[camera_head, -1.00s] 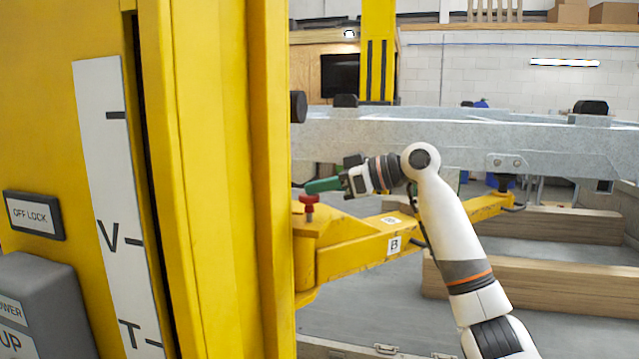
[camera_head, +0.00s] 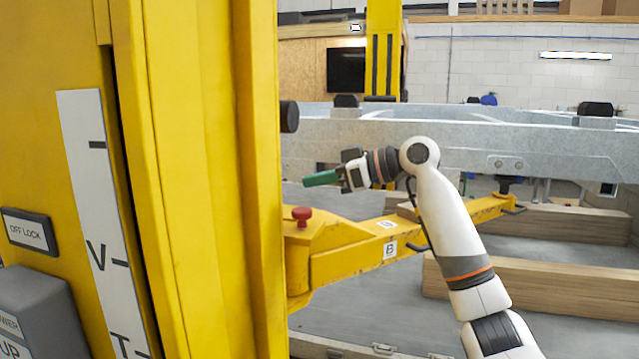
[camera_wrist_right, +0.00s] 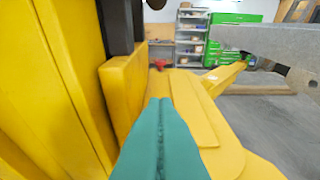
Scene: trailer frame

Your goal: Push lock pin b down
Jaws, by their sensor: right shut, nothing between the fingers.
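Lock pin b, a red knob (camera_head: 301,213) on a short stem, stands upright on the pivot end of the yellow lift arm marked B (camera_head: 345,256), beside the yellow column. My right gripper (camera_head: 308,181) has green fingers, shut and empty. They point left, just above the pin and apart from it in the head view. In the right wrist view the shut green fingers (camera_wrist_right: 160,145) are over a yellow arm plate. A red knob (camera_wrist_right: 159,63) shows beyond them; I cannot tell whether it is the same pin. My left gripper is not in view.
A grey trailer beam (camera_head: 480,140) runs behind my right arm. Wooden beams (camera_head: 540,278) lie on the floor at the right.

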